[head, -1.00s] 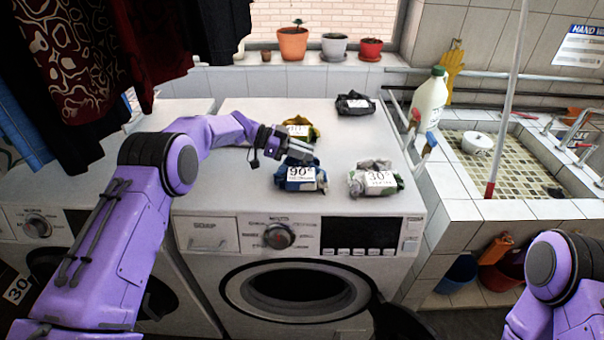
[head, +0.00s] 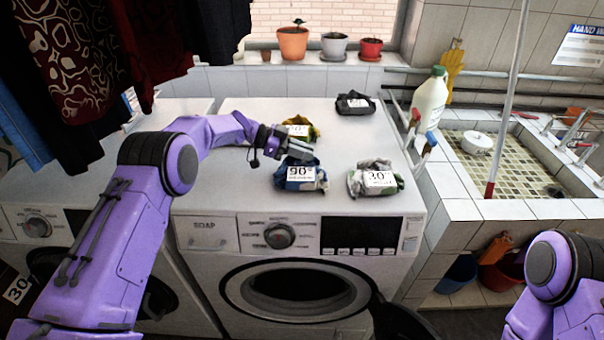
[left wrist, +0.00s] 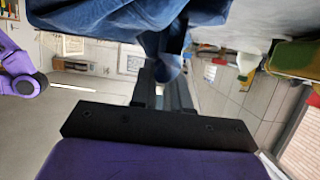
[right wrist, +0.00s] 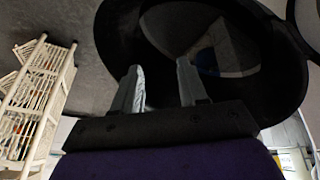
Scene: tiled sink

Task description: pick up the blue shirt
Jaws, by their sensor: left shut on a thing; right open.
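The blue shirt (head: 300,175) is a folded bundle with a white 90° label, on top of the washing machine near its front edge. My left gripper (head: 300,153) reaches in from the left at the shirt's back edge. In the left wrist view the blue cloth (left wrist: 165,35) hangs over the fingers, and a fold of it sits between the fingertips (left wrist: 168,75), which are shut on it. My right gripper (right wrist: 160,85) is open and empty in the right wrist view, in front of a dark round opening (right wrist: 205,50).
A grey bundle labelled 30° (head: 375,180) lies just right of the shirt. A yellow bundle (head: 300,127) lies behind my left gripper, and a black one (head: 355,102) farther back. A white bottle (head: 430,100) stands by the sink (head: 500,160). Clothes (head: 75,60) hang at upper left.

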